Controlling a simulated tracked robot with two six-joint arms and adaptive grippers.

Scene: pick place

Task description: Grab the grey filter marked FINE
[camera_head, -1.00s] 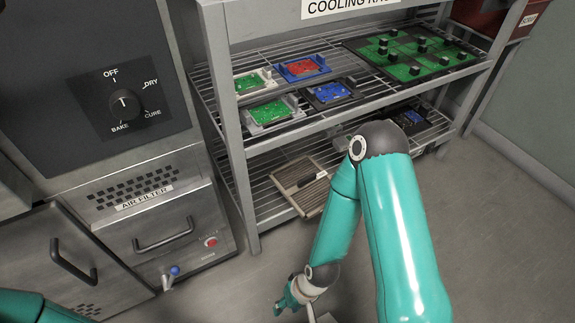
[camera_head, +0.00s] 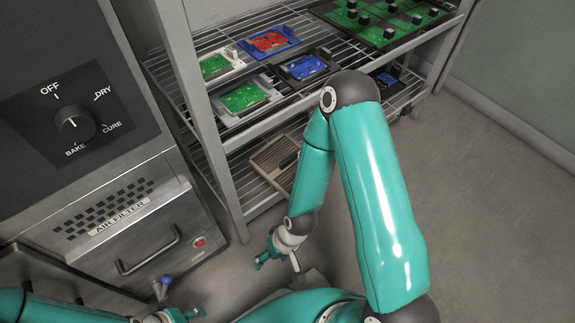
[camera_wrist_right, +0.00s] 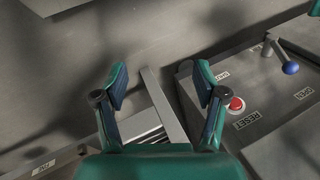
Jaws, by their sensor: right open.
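A beige-grey slatted filter panel (camera_head: 270,165) lies on the rack's lower shelf in the head view, partly behind my right arm. No FINE marking is readable on it there. In the right wrist view, a pale edge at the lower left carries a small label (camera_wrist_right: 44,166), too small and turned to read for certain. My right gripper (camera_head: 268,258) is open and empty, in front of the rack and right of the oven's filter drawer; its spread fingers also show in the right wrist view (camera_wrist_right: 162,84). My left gripper (camera_head: 182,316) is partly visible at the bottom edge, its jaws unclear.
The oven's AIR FILTER drawer (camera_head: 150,250) is shut, with a red button (camera_head: 199,242) and a blue-knobbed lever (camera_head: 166,281) near it. The rack (camera_head: 180,100) holds several circuit boards on its upper shelf. The floor (camera_head: 480,200) at right is clear.

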